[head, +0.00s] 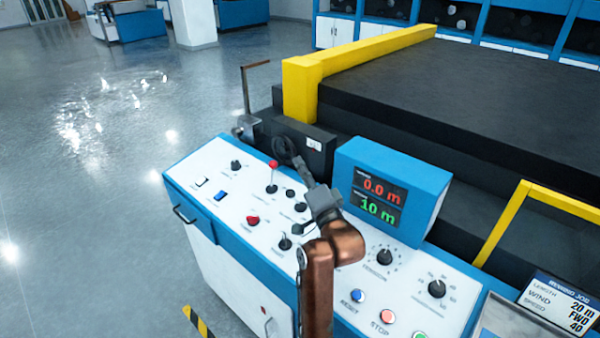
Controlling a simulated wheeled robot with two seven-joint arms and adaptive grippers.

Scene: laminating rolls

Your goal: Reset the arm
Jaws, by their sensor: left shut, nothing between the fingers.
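My left arm, copper-coloured, rises from the bottom of the head view, right of centre, and bends over the control console (216,235). The fingers are shut and empty. They overlap the console's back edge in the picture; I cannot tell whether they touch anything. My right gripper is not in view.
The console carries a red-topped lever (273,165), knobs and push buttons, including RESET (357,296) and STOP (387,316). The display reads 0.0 m and 10 m. A dark machine with a yellow rail (350,55) stands behind. Open floor (80,190) lies left.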

